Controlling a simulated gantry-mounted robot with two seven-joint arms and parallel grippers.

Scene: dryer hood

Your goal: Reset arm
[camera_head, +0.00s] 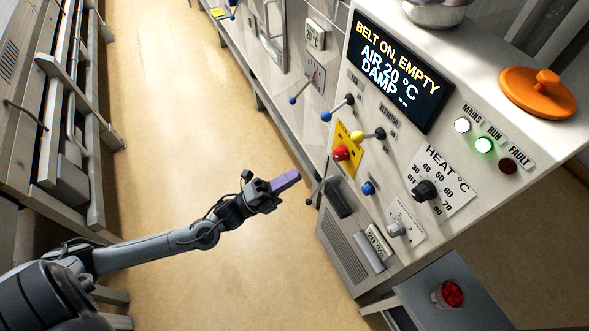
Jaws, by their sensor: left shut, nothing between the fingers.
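My left arm comes in from the lower left. My left gripper (286,181), with purplish fingers, is shut and empty. It shows over the floor, just left of the control panel (330,222), apart from the levers as far as I can see. The panel carries a red knob (341,152) on a yellow plate, a blue knob (368,188), a heat dial (425,191) and several ball-ended levers. Its display (402,58) reads "BELT ON, EMPTY, AIR 20 °C, DAMP --". My right gripper is not in view.
An orange lid (538,92) and a metal bowl (437,10) sit on top of the cabinet. A cup with red contents (451,294) stands on a grey shelf (420,283) at the lower right. Metal racks (80,130) line the left. The floor between is clear.

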